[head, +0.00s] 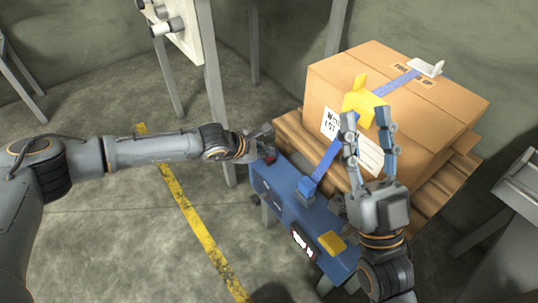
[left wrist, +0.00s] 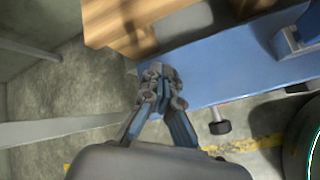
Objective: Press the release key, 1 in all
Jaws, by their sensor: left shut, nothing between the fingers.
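A blue bench (head: 280,186) runs along the front of the pallet. A small dark red piece (head: 268,157) shows at its far left end, partly hidden by my left gripper (head: 262,137). That gripper is shut and empty. In the left wrist view its closed fingers (left wrist: 161,85) are over or beside the blue bench's edge; contact cannot be told. A yellow pad (head: 332,243) sits at the bench's near end. I cannot tell which piece is the release key. My right gripper (head: 369,122) has its fingers spread, in front of a yellow piece (head: 360,97) on the box strap.
A cardboard box (head: 450,99) stands on a wooden pallet (head: 430,196). A blue strap (head: 327,161) runs over it to the bench. A grey post (head: 211,90) rises just left of the bench. Floor with a yellow line (head: 188,211) is open at left.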

